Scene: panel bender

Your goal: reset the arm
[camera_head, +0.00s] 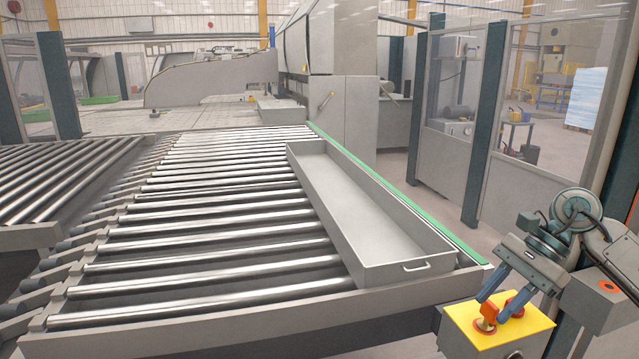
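My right gripper (492,308) reaches in from the right, pointing down at the top of a yellow-topped control box (466,315). Its two blue fingers are apart, with nothing clearly held between them. An orange-red knob (487,316) on the box shows between and just below the fingertips; I cannot tell whether they touch it. A red button (517,303) on the same top is partly hidden behind one finger. My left gripper is not in view.
A roller conveyor (200,235) fills the left and middle. A long grey tray (365,215) with a front handle lies on its right side, beside a green strip (400,195). A grey box with an orange-red button (607,286) stands right of my gripper. Fence posts (485,115) rise behind.

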